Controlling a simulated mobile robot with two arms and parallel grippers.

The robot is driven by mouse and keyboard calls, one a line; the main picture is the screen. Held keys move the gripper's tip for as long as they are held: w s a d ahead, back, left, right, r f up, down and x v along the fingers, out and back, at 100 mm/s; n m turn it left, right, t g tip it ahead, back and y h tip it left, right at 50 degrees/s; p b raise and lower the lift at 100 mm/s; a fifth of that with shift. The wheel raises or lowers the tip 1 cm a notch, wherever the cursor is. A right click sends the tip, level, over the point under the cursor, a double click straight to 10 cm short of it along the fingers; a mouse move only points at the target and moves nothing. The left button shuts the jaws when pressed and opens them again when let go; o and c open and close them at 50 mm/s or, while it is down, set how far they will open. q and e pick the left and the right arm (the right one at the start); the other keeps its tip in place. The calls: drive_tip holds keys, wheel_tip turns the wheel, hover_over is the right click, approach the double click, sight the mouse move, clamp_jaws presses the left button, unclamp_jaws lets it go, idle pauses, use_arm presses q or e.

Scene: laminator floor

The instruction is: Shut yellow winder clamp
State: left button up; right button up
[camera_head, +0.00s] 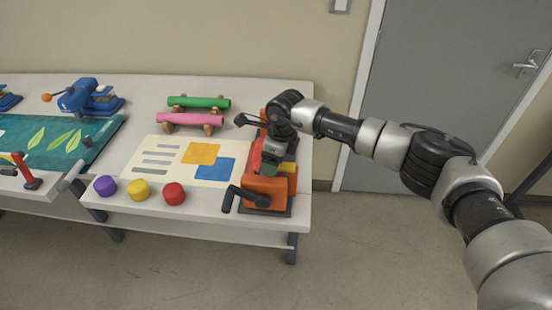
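An orange winder (266,188) on a dark base stands at the right end of the white table. A small yellow part (288,167), which looks like the yellow clamp, shows on it beside my gripper. Whether the clamp is open or shut cannot be told. My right gripper (274,152) comes in from the right and points down onto the middle of the winder, close beside the yellow part. Its fingertips are too small and covered to show whether it is open or touching anything. My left gripper is not in view.
A black crank (246,197) sticks out at the winder's front left, and a black lever (248,119) at its back. A printed sheet (165,160), green roll (200,102), pink roll (190,119) and red knob (174,194) lie left. Floor in front is clear.

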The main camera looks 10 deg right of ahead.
sight(280, 166)
drive_tip(key=shift+s+a+f, duration=0.15)
drive_tip(key=shift+s+f, duration=0.2)
drive_tip(key=shift+f, duration=0.25)
drive_tip(key=o, duration=1.1)
drive_tip(key=shift+o, duration=0.2)
drive_tip(key=shift+w+r, duration=0.1)
drive_tip(key=shift+r, duration=0.3)
drive_tip(key=r+p, duration=0.1)
drive_tip(key=r, duration=0.1)
drive_tip(key=d+r+p, duration=0.1)
drive_tip(key=r, duration=0.2)
drive_tip(key=r+p, duration=0.1)
drive_tip(key=r, duration=0.1)
drive_tip(key=shift+d+r, duration=0.2)
drive_tip(key=shift+r, duration=0.2)
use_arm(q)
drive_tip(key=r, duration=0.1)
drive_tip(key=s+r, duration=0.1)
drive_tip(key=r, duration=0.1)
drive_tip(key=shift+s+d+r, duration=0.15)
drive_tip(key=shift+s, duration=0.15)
use_arm(e)
drive_tip(key=shift+d+r, duration=0.1)
drive_tip(key=shift+r, duration=0.15)
